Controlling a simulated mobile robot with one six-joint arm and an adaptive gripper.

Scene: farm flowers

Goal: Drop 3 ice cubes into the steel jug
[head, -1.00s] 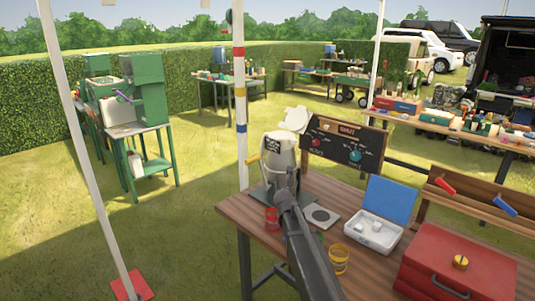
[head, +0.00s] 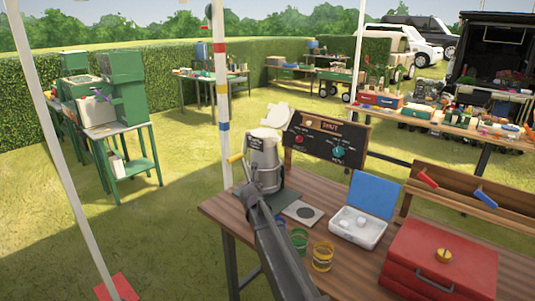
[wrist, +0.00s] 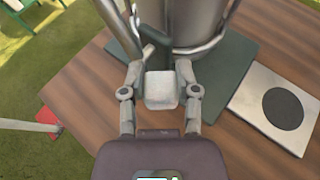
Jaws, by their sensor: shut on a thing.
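The steel jug (head: 263,150) stands on a dark green base at the left end of the wooden table, with a pale lid (head: 277,115) tilted open behind it. In the wrist view, the jug's metal side (wrist: 193,22) fills the top middle. My gripper (wrist: 160,76) is shut on a whitish ice cube (wrist: 161,92), held between its two fingers in front of the jug, on the near side. The ice box (head: 372,240), white with an open blue lid, stands to the right and holds pale ice cubes (head: 360,222). The inside of the jug is hidden.
A pale plate with a dark disc (head: 304,212) lies right of the jug. A red case (head: 440,262) fills the right front. A sign board (head: 327,138) stands behind.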

